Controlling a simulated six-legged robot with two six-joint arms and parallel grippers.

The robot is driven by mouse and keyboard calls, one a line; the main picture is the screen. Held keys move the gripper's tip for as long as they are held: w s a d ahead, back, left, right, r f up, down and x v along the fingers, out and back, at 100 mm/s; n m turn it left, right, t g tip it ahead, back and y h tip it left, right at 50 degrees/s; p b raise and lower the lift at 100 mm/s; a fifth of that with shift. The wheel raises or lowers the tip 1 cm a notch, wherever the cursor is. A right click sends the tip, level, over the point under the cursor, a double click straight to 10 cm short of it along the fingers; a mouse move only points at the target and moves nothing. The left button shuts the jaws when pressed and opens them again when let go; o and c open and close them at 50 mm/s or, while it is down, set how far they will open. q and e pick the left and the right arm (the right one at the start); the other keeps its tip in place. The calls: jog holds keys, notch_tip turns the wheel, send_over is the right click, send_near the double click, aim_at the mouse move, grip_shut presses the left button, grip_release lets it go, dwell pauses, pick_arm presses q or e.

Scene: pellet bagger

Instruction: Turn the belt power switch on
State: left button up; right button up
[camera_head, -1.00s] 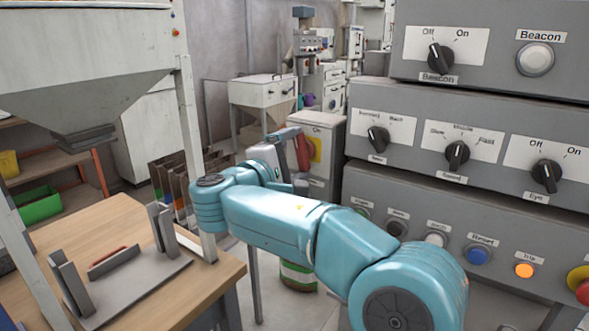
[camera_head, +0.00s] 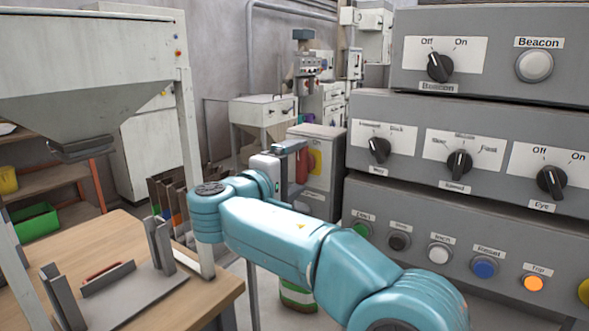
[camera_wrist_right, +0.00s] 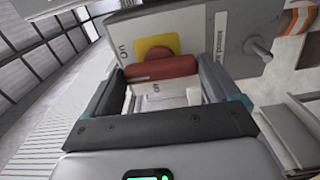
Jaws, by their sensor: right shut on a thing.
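The belt power switch is a red handle (camera_wrist_right: 160,67) on a yellow plate (camera_wrist_right: 157,42), on the face of a grey box (camera_wrist_right: 228,42). In the head view the red handle (camera_head: 303,166), yellow plate (camera_head: 315,161) and box (camera_head: 323,182) show behind my right gripper (camera_head: 292,147). In the wrist view my right gripper (camera_wrist_right: 160,82) has a finger on each side of the red handle and is shut on it. An "On" label is left of the plate, and another label, partly hidden, lies below the handle. My left gripper is not in view.
Stacked grey control panels (camera_head: 440,215) with knobs and buttons stand close on the right. A wooden bench (camera_head: 205,295) with a metal fixture (camera_head: 135,285) is at lower left, under a hopper (camera_head: 85,90). A green-and-white drum (camera_head: 297,294) stands on the floor below my forearm.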

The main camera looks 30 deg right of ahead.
jog(key=o, duration=0.8)
jog(key=shift+a, duration=0.1)
jog(key=v, duration=1.6)
jog(key=shift+s+a+f+p, duration=0.1)
jog(key=shift+p, duration=0.2)
